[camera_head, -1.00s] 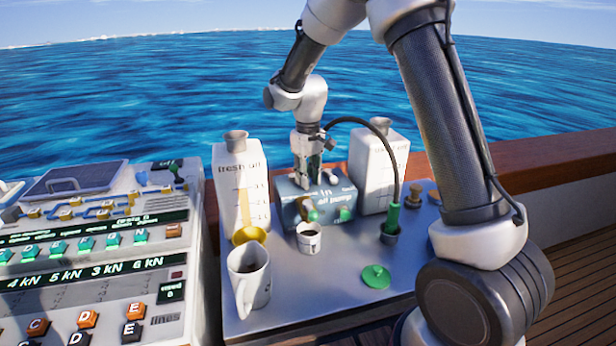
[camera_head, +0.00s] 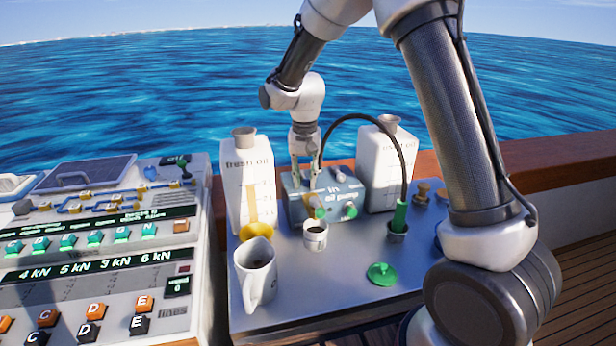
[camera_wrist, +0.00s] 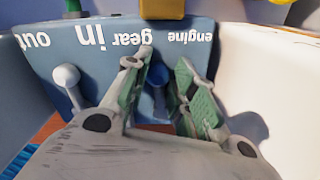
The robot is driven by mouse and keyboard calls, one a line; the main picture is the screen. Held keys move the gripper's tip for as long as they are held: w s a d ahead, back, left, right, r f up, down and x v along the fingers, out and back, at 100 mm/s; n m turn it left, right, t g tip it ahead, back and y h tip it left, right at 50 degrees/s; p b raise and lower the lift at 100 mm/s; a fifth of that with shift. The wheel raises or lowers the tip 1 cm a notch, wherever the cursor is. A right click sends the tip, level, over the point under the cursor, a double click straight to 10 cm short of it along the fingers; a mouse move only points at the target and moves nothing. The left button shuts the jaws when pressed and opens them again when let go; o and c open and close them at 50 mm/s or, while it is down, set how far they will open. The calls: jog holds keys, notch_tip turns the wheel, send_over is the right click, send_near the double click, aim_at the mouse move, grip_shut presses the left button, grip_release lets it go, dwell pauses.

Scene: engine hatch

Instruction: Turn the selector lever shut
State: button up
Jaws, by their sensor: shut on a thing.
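The blue pump box (camera_head: 334,206) stands between two white oil containers on the grey bench. My gripper (camera_head: 305,186) reaches down onto its top, left of the middle. In the wrist view my gripper (camera_wrist: 164,58) has its green-padded fingers on both sides of a dark blue lever (camera_wrist: 158,97), which I take to be the selector lever. It is shut on it, though the contact is partly hidden. Upside-down labels "out", "in", "gear" and "engine" show on the blue face. A white round-headed lever (camera_wrist: 66,76) stands apart, left of the fingers. The selector's exact setting cannot be read.
White oil containers (camera_head: 240,180) and (camera_head: 378,180) flank the box closely. A white mug (camera_head: 257,272), a small cup (camera_head: 315,238), a green cap (camera_head: 381,274) and a black hose (camera_head: 404,150) are in front and right. A control console (camera_head: 95,250) stands left.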

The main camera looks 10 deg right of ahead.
aim_at(304, 179)
jog(key=shift+a+m, duration=0.1)
jog(key=shift+m, duration=0.4)
jog(key=o, duration=0.7)
jog(key=shift+o, duration=0.2)
notch_tip(304, 179, up, 12)
dwell(0.3)
